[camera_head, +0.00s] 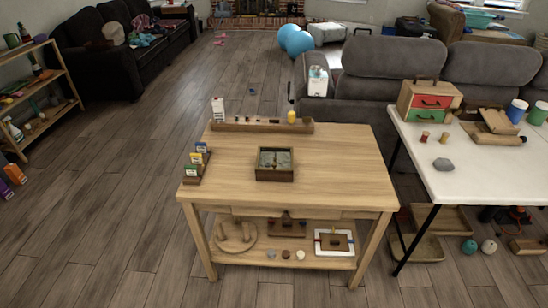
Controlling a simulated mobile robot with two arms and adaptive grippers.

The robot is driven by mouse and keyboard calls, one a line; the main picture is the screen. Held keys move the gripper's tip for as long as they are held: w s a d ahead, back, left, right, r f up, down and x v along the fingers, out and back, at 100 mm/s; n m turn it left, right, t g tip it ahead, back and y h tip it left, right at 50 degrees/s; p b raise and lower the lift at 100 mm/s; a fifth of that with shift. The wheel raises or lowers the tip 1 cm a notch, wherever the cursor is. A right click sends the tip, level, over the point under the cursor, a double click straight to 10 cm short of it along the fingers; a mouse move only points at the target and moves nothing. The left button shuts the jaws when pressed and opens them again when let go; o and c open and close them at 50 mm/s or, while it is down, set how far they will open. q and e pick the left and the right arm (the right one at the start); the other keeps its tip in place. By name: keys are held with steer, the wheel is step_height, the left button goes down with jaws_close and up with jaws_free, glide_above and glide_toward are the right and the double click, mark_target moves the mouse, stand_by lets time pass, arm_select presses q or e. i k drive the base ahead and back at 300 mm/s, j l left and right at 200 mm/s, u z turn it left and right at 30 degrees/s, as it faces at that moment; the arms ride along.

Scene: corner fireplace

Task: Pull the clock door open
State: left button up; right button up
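No clock or clock door can be made out for certain. A small dark wooden box (275,175) with a pale grey top sits in the middle of the wooden table (340,185). I cannot tell whether it is the clock, or whether its top is a door. Neither of my grippers shows in the head view.
A wooden rack (262,126) with small items lines the table's back edge, and a holder with small packets (193,170) its left. A white table (470,180) with a coloured drawer box (429,101) stands right. Grey sofas stand behind.

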mark_target(274, 166)
steer(key=i+j+z, duration=0.35)
steer(key=i+j, duration=0.15)
steer(key=j, duration=0.2)
steer(key=i+j+z, duration=0.2)
steer(key=j, duration=0.2)
